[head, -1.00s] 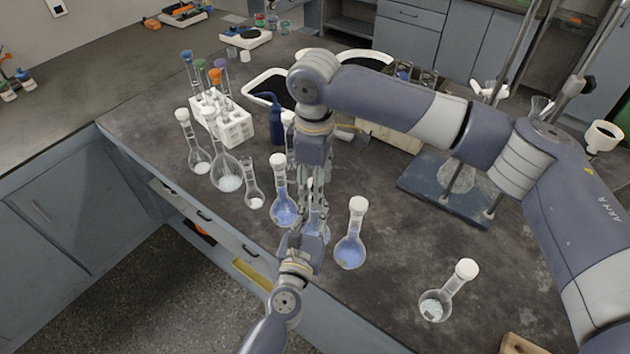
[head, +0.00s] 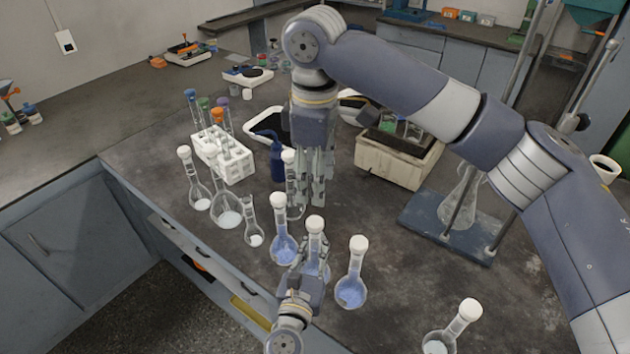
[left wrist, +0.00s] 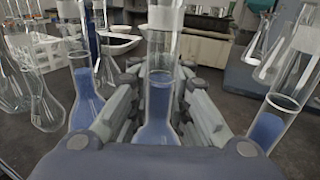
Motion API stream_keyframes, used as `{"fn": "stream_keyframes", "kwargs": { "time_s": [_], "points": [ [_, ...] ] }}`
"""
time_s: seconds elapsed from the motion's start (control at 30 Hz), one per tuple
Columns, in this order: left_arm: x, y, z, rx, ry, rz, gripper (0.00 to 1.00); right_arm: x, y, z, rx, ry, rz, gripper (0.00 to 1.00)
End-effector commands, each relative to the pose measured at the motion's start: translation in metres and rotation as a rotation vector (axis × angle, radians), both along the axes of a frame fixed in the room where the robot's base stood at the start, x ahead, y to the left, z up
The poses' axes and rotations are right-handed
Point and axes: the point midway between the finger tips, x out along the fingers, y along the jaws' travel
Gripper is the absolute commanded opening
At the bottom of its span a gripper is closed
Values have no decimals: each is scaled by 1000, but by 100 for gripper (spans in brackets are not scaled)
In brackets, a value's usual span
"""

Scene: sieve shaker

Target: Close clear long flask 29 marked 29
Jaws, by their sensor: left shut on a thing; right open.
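A clear long-necked flask (head: 316,262) with blue liquid stands upright near the table's front edge, a white cap (head: 314,223) on its neck. No number is readable on it. My left gripper (head: 310,270) is shut on this flask low on its body. In the left wrist view the flask (left wrist: 158,100) stands between the two fingers, its top out of frame. My right gripper (head: 311,198) points down, open and empty, behind and above the capped flask and apart from it.
Similar capped blue flasks stand close on the left (head: 283,243) and right (head: 352,285). Several clear flasks and a white tube rack (head: 232,165) are farther left. A blue wash bottle (head: 277,165) stands behind. A stand base (head: 440,228) is at the right.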

Motion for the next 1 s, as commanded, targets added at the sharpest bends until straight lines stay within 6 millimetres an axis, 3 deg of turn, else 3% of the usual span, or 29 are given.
{"fn": "stream_keyframes", "kwargs": {
  "time_s": [0.07, 0.1, 0.2, 0.23, 0.67, 1.0],
  "points": [
    [0, 0, 1, 0, -1, 0, 0, 0, 0, 0, 0, 0, 0, 49],
    [0, 0, 1, 0, -1, 0, 15, 0, 0, 0, 0, 0, 0, 49],
    [0, 0, 1, 0, -1, 0, 37, 0, 0, 0, 0, 0, 0, 49],
    [0, 0, 1, 0, -1, 0, 41, 0, 0, 0, 0, 0, 0, 49],
    [-8, 2, -2, 1, 2, 0, 41, 0, 0, 0, 0, 0, -1, 49],
    [-74, 19, -2, 4, 2, -1, 41, 0, 0, 0, 0, 0, 0, 49]
  ]
}}
